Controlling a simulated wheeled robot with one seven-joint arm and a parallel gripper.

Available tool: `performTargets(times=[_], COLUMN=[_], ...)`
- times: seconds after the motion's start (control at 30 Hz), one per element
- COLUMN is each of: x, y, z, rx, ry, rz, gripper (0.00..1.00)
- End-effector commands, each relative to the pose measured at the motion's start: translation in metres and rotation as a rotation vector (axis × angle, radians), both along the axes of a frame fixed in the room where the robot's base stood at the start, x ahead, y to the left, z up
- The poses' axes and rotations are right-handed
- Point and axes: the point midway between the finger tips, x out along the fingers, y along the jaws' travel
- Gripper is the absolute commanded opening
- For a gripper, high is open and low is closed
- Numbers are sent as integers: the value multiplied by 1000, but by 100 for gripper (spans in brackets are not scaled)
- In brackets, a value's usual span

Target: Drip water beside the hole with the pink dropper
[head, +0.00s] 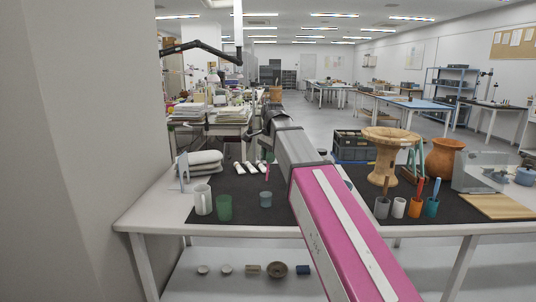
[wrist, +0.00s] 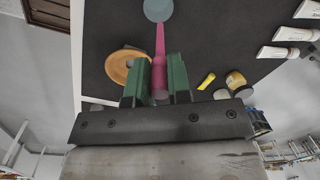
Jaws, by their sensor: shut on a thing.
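The pink dropper (wrist: 160,48) is held between the green fingers of my gripper (wrist: 160,75), which is shut on it. Its thin end points to a blue-grey cup (wrist: 158,9) at the top of the wrist view. In the head view the dropper (head: 267,173) shows just above the blue-grey cup (head: 266,200); I cannot tell whether its tip is inside. A wooden pedestal vessel (head: 390,150) stands to the right on the dark mat. It is probably the round tan thing (wrist: 120,67) left of the fingers. No hole is clearly seen. My arm hides the table's middle.
A white mug (head: 202,200) and a green cup (head: 224,208) stand left of the blue-grey cup. White tubes (head: 250,167) lie behind. Several tool cups, including an orange one (head: 415,206), stand at the right, near a terracotta pot (head: 444,158) and a clear box (head: 482,172).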

Motion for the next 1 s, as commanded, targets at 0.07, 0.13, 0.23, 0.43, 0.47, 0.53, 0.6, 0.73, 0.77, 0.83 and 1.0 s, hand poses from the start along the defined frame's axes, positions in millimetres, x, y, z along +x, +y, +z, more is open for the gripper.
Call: performTargets(times=[0.07,0.13,0.23,0.43,0.47,0.53,0.6,0.73,0.77,0.83,1.0], x=[-1,-1,-2,-2,-2,-1,-1,-1,-1,0,0], y=[-1,-2,-3,-3,-3,-2,-2,-1,-1,0,0], z=[-6,-10,-17,-31,-33,-37,-42,-51,-53,-58,-69], rx=[0,1,1,0,0,0,1,0,0,0,0], ry=[0,-1,-1,0,0,-1,-1,0,0,-1,0], rz=[0,0,0,0,0,0,0,0,0,0,0], gripper=[0,0,0,0,0,0,0,0,0,0,0])
